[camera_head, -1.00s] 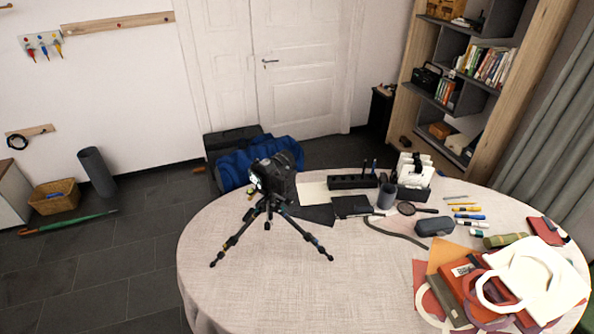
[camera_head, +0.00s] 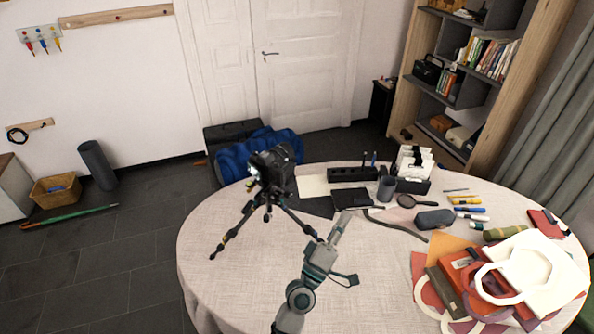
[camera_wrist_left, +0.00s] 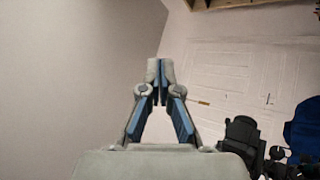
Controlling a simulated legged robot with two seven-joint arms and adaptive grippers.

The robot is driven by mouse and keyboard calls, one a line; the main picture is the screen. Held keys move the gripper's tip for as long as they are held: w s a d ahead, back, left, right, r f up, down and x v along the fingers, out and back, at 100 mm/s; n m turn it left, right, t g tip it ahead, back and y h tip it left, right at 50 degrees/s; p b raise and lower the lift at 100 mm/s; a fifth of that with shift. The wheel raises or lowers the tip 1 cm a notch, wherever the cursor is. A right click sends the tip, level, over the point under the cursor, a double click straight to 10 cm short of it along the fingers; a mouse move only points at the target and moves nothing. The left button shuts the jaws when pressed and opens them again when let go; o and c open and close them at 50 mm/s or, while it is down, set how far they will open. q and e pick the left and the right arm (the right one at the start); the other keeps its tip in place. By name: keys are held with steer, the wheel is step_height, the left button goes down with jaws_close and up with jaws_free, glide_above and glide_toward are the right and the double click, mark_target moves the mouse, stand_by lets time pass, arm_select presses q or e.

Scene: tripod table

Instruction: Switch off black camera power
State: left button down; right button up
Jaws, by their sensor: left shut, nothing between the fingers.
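The black camera (camera_head: 274,168) sits on a black tripod (camera_head: 268,207) that stands with its legs spread on the left part of the round table. My left gripper (camera_head: 344,217) is over the table, to the right of the tripod and lower in the picture than the camera. It is apart from both. In the left wrist view the fingers of my left gripper (camera_wrist_left: 160,75) meet at their tips, with nothing between them. A dark shape low at the right there looks like the camera (camera_wrist_left: 243,132), partly cut off. The power switch is too small to make out. My right gripper is not in view.
The table (camera_head: 225,285) has a light cloth. A grey cup (camera_head: 386,189), a black organiser (camera_head: 412,186) and a dark case (camera_head: 434,218) stand right of the tripod. Papers and red folders (camera_head: 465,268) crowd the right side. The front left is clear.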

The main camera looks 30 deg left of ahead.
arm_select(q)
steer(key=w+a+r+n+g+y, duration=0.1)
steer(key=a+r+n+g+y, duration=0.2)
steer(key=a+n+y, duration=0.35)
steer(key=w+a+r+n+g+y, duration=0.1)
steer(key=a+r+n+g+y, duration=0.2)
steer(key=n+y, duration=0.65)
steer(key=a+r+n+g+y, duration=0.2)
steer(key=a+n+g+y, duration=0.25)
steer(key=n, duration=0.75)
steer(key=w+d+f+n+g+h, duration=0.2)
steer(key=w+f+n+g+h, duration=0.3)
steer(key=f+h, duration=0.1)
steer(key=shift+n+h, duration=0.35)
steer(key=shift+n, duration=0.05)
